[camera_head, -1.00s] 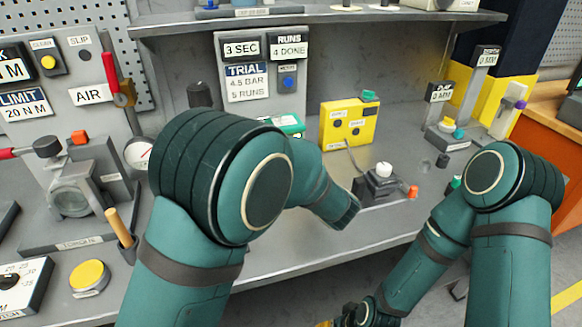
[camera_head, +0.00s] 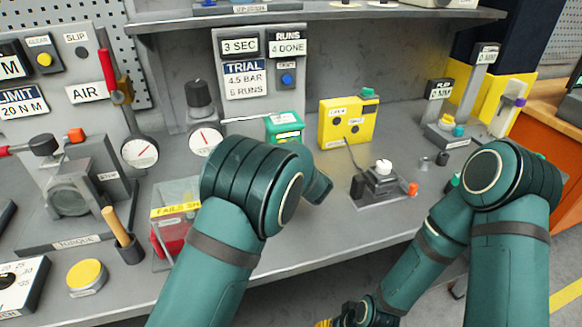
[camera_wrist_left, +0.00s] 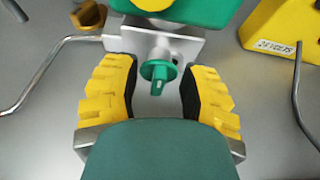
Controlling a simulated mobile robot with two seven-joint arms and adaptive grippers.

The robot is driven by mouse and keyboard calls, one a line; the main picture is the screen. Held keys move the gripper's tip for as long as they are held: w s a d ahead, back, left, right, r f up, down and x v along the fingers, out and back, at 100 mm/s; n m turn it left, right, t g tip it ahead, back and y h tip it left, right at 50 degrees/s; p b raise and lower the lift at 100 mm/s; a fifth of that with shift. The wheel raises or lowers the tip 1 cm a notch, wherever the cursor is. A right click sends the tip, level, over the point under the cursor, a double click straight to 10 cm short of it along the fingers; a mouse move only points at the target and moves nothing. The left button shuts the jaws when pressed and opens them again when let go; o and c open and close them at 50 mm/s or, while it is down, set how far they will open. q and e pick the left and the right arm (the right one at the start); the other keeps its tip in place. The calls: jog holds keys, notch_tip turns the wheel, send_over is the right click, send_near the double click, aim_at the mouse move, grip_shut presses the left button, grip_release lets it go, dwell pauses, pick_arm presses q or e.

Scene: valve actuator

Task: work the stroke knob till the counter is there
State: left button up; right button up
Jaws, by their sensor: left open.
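In the left wrist view a green knob (camera_wrist_left: 158,72) with a small pointer tab hangs under a green housing (camera_wrist_left: 185,10) on a grey bracket. It may be the stroke knob. My left gripper (camera_wrist_left: 159,80) is open, with its yellow fingers on either side of the knob and a gap to each. In the head view my left gripper is hidden behind my arm. A green box with a white label (camera_head: 285,127) stands on the bench beyond that arm. A sign reads RUNS, 4 DONE (camera_head: 288,43). My right gripper (camera_head: 324,322) is mostly cut off at the bottom edge.
A yellow box (camera_head: 347,121) and a small device with a white knob (camera_head: 383,180) stand to the right of the green box. Pressure gauges (camera_head: 205,139) and a clear box with red contents (camera_head: 172,235) are to the left.

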pick_arm(q)
grip_shut()
jog(key=shift+d+m+y+p, duration=0.15)
jog(key=shift+m+y+p, duration=0.45)
jog(key=shift+m, duration=0.3)
jog(key=shift+w+d+f+m+y, duration=0.1)
jog(key=shift+d+m+y, duration=0.1)
jog(key=shift+m+y, duration=0.4)
jog(key=shift+w+d+f+m+y, duration=0.15)
jog(key=shift+m+y, duration=0.25)
jog(key=shift+m, duration=0.4)
jog(key=shift+s+r+g, duration=0.1)
jog(key=shift+g, duration=0.2)
grip_release()
